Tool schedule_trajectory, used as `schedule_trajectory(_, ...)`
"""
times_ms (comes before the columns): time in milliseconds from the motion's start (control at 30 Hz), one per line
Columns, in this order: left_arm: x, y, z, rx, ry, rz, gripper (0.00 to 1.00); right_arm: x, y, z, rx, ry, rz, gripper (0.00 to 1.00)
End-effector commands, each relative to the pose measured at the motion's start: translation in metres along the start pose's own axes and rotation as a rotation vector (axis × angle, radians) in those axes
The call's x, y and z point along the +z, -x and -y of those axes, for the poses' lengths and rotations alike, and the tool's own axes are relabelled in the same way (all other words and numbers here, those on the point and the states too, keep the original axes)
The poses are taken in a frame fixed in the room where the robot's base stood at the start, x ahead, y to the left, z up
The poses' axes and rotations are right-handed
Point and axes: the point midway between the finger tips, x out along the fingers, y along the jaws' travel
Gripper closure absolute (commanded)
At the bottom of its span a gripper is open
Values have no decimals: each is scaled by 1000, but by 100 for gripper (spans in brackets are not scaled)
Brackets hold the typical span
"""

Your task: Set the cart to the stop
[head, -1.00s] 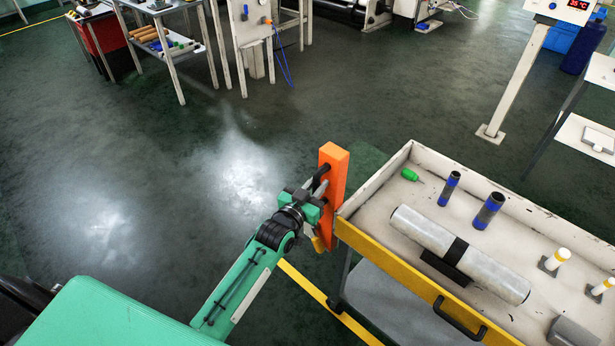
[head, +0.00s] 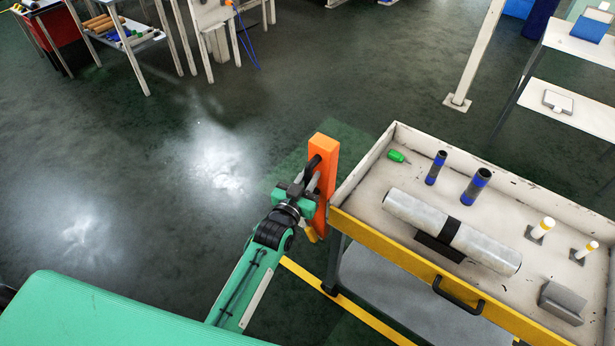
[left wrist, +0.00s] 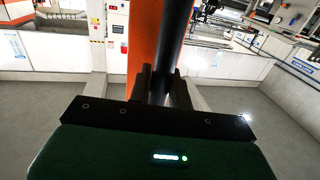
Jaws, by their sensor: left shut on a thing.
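The cart (head: 375,242) stands at the right of the head view, with a cream tray top, a yellow front edge and a black front handle (head: 458,296). An upright orange post (head: 322,185) stands at its left end, with a black bar handle. My left gripper (head: 311,180) is shut on this bar. In the left wrist view the dark bar (left wrist: 174,45) runs between the fingers (left wrist: 163,88), in front of the orange post (left wrist: 143,40). I cannot tell which thing is the stop. My right gripper is out of view.
The tray holds a silver roll (head: 450,232), blue-black cylinders (head: 475,186), a green piece (head: 396,156) and white-yellow pegs (head: 541,229). A greener floor patch (head: 290,158) lies behind the post. A yellow floor line (head: 350,307) passes by the cart. A white post (head: 475,60) and shelves (head: 570,110) stand beyond.

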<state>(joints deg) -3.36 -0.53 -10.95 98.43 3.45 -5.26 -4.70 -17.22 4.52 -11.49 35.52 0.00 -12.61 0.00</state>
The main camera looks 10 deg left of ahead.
Motion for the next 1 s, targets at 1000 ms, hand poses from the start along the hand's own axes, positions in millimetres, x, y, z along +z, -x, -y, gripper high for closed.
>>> schedule_trajectory(1000,4,79,0,1,0,2,61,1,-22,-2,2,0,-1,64)
